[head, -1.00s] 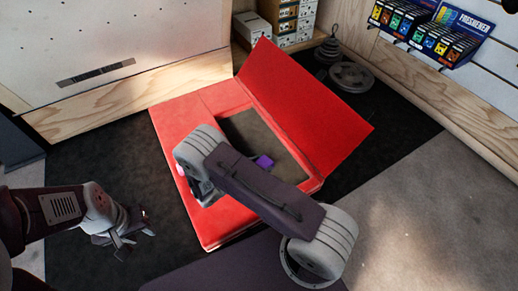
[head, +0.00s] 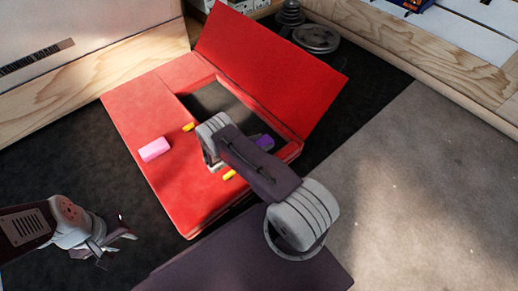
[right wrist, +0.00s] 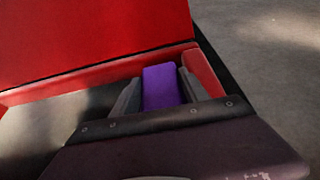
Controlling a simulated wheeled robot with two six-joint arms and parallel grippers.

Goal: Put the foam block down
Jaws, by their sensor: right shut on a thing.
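A purple block (head: 264,142), which looks like the foam block, is held by my right gripper. In the right wrist view the purple block (right wrist: 162,88) sits between the two grey fingers of my right gripper (right wrist: 158,92). In the head view my arm hides most of that gripper. The block appears over the red case (head: 140,110), near the right end of its dark recess (head: 218,98). I cannot tell whether it touches the recess floor. My left gripper (head: 120,243) is open and empty, left of the case and apart from it.
A pink block (head: 155,149) lies on the case's left part. Yellow pieces (head: 188,127) show at either side of my right wrist. The raised red flap (head: 265,70) stands behind the recess. Weight plates (head: 316,38) lie at the back. Grey floor (head: 420,190) at right is clear.

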